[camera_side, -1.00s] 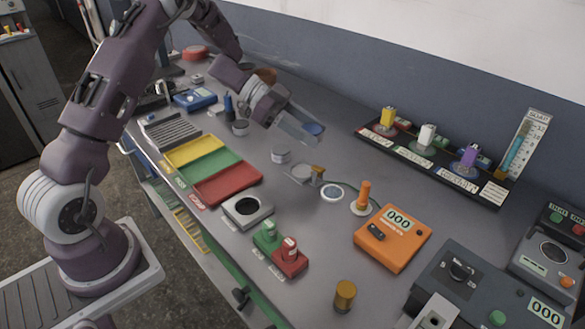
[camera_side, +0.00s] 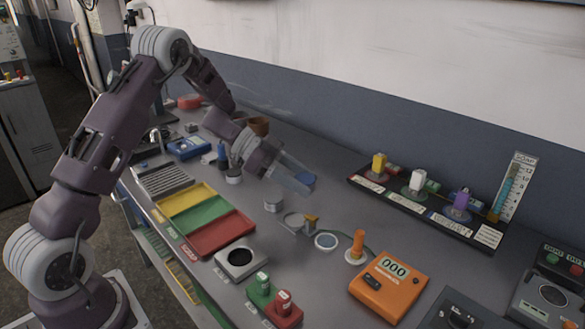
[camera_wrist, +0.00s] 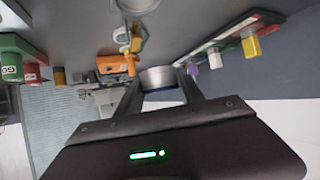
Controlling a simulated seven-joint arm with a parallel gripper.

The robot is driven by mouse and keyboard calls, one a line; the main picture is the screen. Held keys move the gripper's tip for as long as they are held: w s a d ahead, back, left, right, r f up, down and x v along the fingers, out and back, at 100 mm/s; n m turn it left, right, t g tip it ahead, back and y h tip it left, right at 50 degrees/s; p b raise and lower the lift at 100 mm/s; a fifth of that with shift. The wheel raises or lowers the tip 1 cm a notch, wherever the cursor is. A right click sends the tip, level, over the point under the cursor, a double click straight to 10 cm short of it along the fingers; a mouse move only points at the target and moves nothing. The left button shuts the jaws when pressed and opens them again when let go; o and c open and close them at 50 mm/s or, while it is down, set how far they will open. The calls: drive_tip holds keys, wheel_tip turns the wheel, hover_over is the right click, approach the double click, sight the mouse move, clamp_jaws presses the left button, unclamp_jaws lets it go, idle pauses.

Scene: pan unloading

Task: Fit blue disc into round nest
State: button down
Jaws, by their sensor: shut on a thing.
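My gripper (camera_side: 298,178) is shut on a blue disc (camera_side: 306,179), held above the bench at the middle of the side view. In the wrist view a round, greyish piece (camera_wrist: 158,78) sits between my two fingers; its blue face does not show there. The round nest appears to be the dark circular recess in a pale square block (camera_side: 222,262) on the bench, in front of the red tray. My gripper is up and to the right of that block in the picture, clear of it. The recess looks empty.
Yellow, green and red trays (camera_side: 222,239) lie left of the block. A green-and-red button pair (camera_side: 284,312) stands near it. A black rack (camera_side: 425,207) lines the wall.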

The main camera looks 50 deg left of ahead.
sight(294, 220)
drive_tip(key=f, duration=0.1)
drive_tip(key=a+f+m+g, duration=0.1)
drive_tip(key=f, duration=0.1)
drive_tip(key=s+f+m+g+h, duration=0.1)
drive_tip(key=shift+s+a+f, duration=0.1)
drive_tip(key=shift+a+f, duration=0.05)
drive_tip(key=shift+a, duration=0.05)
drive_tip(key=shift+f, duration=2.1)
drive_tip(key=shift+f, duration=0.3)
idle(0.7)
drive_tip(key=c, duration=0.7)
unclamp_jaws()
drive_tip(key=shift+o, duration=0.2)
drive_tip(key=v, duration=0.7)
drive_tip(key=shift+a+r, duration=0.1)
drive_tip(key=shift+a, duration=0.05)
